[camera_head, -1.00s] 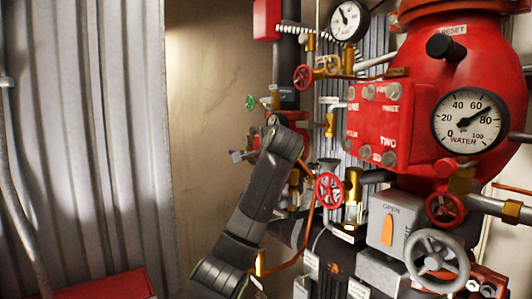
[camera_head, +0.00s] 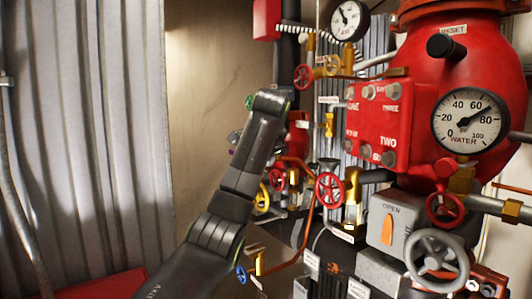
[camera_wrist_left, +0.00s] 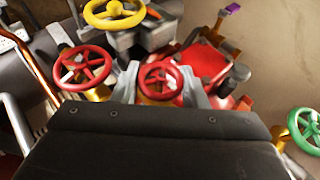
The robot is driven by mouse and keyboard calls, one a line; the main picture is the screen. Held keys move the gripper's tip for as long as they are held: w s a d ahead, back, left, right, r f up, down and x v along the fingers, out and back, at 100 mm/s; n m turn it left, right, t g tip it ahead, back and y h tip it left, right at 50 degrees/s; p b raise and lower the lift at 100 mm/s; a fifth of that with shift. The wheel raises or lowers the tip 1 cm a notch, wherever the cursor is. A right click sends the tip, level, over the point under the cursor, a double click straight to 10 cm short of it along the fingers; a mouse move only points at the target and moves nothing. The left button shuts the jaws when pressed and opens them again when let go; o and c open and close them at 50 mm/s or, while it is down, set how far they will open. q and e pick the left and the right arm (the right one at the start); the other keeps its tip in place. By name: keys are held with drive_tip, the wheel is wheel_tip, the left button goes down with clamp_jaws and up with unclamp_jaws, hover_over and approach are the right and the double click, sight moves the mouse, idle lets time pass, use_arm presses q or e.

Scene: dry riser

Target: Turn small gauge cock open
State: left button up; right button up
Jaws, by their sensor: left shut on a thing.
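In the left wrist view, a small red handwheel (camera_wrist_left: 160,80) sits between the two grey fingers of my left gripper (camera_wrist_left: 158,88). The fingers are shut on it, one at each side of its rim. I cannot tell from any label whether this wheel is the small gauge cock. In the head view my left arm rises in front of the left pipework, and its fingers are hidden behind the arm. My right gripper is in neither view.
Close by in the left wrist view are a yellow handwheel (camera_wrist_left: 115,13), another red handwheel (camera_wrist_left: 83,68) and a green handwheel (camera_wrist_left: 305,130). A red tank (camera_head: 450,75) with a water gauge (camera_head: 470,121) stands at the right. Corrugated wall fills the left.

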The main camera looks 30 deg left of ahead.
use_arm(q)
drive_tip(key=shift+n+g+h, duration=0.3)
drive_tip(key=shift+g+h, duration=0.2)
drive_tip(key=shift+h, duration=0.3)
drive_tip(key=o, duration=0.7)
drive_tip(key=b+v, duration=0.7)
drive_tip(key=v, duration=1)
drive_tip(key=shift+r, duration=0.2)
